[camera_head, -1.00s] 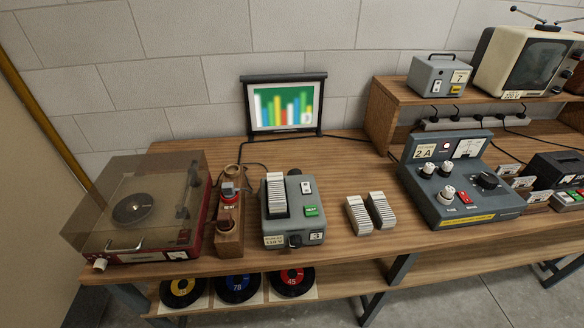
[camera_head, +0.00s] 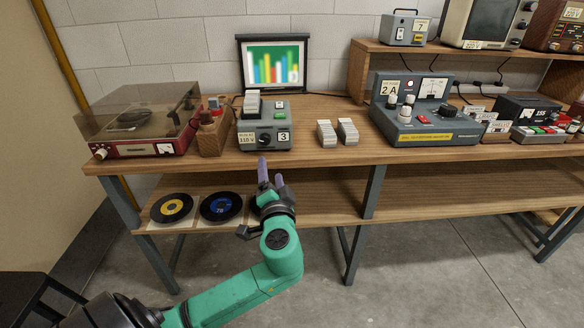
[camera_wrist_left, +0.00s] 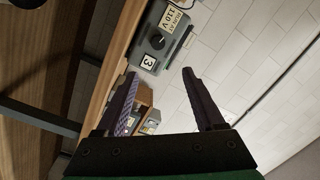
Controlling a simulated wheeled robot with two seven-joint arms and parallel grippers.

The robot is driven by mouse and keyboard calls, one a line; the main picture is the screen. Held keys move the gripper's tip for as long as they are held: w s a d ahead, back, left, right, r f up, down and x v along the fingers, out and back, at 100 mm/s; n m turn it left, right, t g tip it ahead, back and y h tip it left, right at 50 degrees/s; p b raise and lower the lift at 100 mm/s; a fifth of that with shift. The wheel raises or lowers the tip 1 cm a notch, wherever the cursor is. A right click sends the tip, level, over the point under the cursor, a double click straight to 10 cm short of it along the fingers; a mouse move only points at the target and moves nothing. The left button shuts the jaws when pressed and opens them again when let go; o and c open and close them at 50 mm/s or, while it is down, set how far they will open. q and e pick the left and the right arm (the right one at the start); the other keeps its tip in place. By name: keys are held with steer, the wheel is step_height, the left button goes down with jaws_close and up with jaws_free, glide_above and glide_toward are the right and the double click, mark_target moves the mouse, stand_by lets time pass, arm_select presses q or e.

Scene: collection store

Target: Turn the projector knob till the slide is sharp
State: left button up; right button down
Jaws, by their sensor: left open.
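The grey slide projector (camera_head: 252,138) stands near the table's front edge, with a white slide tray (camera_head: 252,103) on top. Its dark round knob (camera_head: 265,140) is on the front face, between the 110 V label and the number 3 label. The knob also shows in the left wrist view (camera_wrist_left: 157,41), ahead of the fingers. The screen (camera_head: 273,64) behind shows a coloured bar chart with blurred edges. My left gripper (camera_head: 271,172) is open and empty, below and in front of the projector, apart from the knob. My right gripper is not in view.
A record player (camera_head: 140,120) and a wooden block with small parts (camera_head: 213,137) stand left of the projector. Two slide stacks (camera_head: 337,132) and a grey meter unit (camera_head: 424,110) stand to the right. The table's front edge (camera_head: 330,157) is close to my fingers.

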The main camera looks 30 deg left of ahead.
arm_select(q)
steer(key=p, duration=0.1)
glide_toward(265, 142)
steer(key=x, duration=0.7)
steer(key=shift+w+a+r, duration=0.1)
steer(key=shift+w+a, duration=0.1)
steer(key=shift+w, duration=0.1)
steer(key=shift+w+a, duration=0.3)
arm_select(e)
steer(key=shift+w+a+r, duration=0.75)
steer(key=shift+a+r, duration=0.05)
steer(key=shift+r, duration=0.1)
